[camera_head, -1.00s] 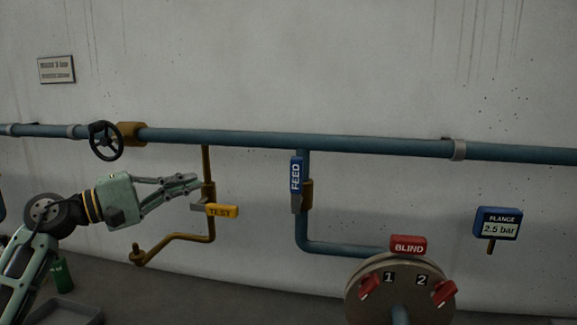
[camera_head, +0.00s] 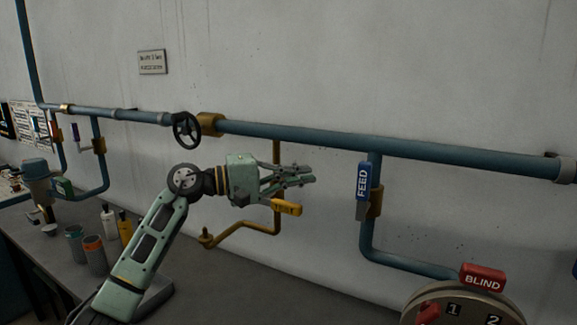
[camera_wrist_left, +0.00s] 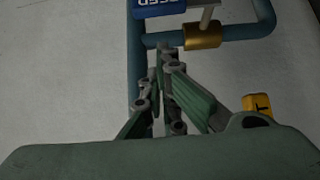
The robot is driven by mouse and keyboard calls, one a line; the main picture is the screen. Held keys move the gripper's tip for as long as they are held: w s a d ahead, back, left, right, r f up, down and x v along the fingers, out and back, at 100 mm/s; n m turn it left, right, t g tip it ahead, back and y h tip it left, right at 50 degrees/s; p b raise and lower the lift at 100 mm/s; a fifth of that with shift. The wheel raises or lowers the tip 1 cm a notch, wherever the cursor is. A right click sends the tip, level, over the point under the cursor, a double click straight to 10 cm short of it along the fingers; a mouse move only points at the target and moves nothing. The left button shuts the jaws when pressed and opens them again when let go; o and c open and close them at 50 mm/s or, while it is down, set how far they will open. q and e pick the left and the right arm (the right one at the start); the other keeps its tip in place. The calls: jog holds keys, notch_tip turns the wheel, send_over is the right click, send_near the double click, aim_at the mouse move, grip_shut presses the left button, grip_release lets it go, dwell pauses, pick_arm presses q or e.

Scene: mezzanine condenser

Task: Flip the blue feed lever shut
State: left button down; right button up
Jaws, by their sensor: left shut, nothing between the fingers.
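The blue feed lever (camera_head: 363,182), marked FEED, stands upright along its vertical pipe, beside a brass valve body (camera_head: 376,203). My left gripper (camera_head: 312,175) is shut and empty, to the left of the lever and apart from it in the head view. In the left wrist view the shut fingers (camera_wrist_left: 161,48) point toward the pipe; part of the blue lever (camera_wrist_left: 158,7) shows at the top edge, with the brass valve body (camera_wrist_left: 202,36) to its right. My right gripper is not in view.
A yellow TEST lever (camera_head: 287,208) lies just below my left gripper. A handwheel (camera_head: 187,128) sits on the main pipe (camera_head: 330,138). A red BLIND block (camera_head: 482,278) tops a round flange at lower right. Bottles and cups (camera_head: 94,252) stand on the bench at left.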

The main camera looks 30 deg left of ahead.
aim_at(363, 193)
pick_arm(q)
jog(key=w+d+p, duration=0.3)
jog(key=d+p, duration=0.1)
jog(key=d, duration=0.3)
jog(key=shift+d, duration=0.2)
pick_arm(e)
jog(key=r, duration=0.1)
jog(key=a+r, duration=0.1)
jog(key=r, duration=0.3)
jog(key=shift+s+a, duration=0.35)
pick_arm(q)
jog(key=shift+w, duration=0.1)
jog(key=shift+d+r, duration=0.2)
jog(key=shift+d, duration=0.1)
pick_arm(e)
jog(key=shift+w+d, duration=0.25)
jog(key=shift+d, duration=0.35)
